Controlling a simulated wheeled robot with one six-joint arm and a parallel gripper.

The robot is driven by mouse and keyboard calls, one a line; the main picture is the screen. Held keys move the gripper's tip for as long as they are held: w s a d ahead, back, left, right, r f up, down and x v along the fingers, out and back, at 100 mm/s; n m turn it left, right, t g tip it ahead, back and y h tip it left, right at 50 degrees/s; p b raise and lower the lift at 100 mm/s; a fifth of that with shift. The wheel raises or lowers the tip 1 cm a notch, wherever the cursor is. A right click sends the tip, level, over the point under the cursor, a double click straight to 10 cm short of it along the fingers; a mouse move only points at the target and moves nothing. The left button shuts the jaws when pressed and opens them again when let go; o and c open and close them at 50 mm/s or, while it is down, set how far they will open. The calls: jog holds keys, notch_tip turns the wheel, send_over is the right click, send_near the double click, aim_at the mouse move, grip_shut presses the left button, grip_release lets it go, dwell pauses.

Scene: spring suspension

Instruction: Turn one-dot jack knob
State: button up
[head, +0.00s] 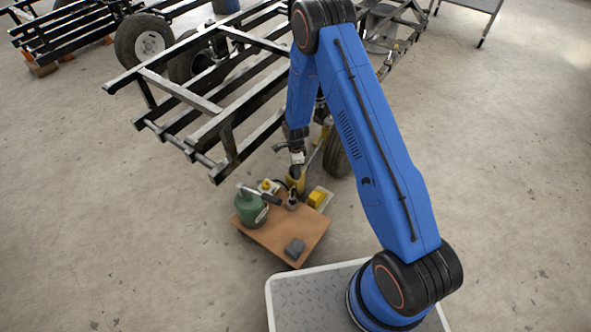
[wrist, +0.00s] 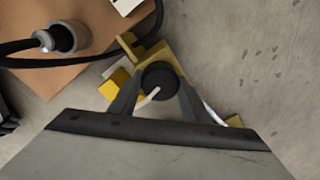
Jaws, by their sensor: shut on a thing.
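In the wrist view, a round black knob (wrist: 160,76) sits between the two fingers of my gripper (wrist: 160,88). The fingers are shut on its sides. A yellow jack body (wrist: 150,52) shows beneath the knob. In the head view, my gripper (head: 296,167) points down over the yellow jack (head: 296,182), at the far edge of a brown board. The knob is too small there to make out clearly. A white curved line crosses the knob's near side in the wrist view. I cannot make out any dot marking.
A black trailer frame (head: 225,120) stands close behind. The floor at left is clear.

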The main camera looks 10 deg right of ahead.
jog(key=shift+m, duration=1.5)
jog(key=o, duration=1)
jog(key=shift+o, duration=0.2)
jog(key=shift+r, duration=0.1)
notch_tip(320, 180, up, 17)
jog(key=shift+r, duration=0.15)
jog(key=shift+r, duration=0.1)
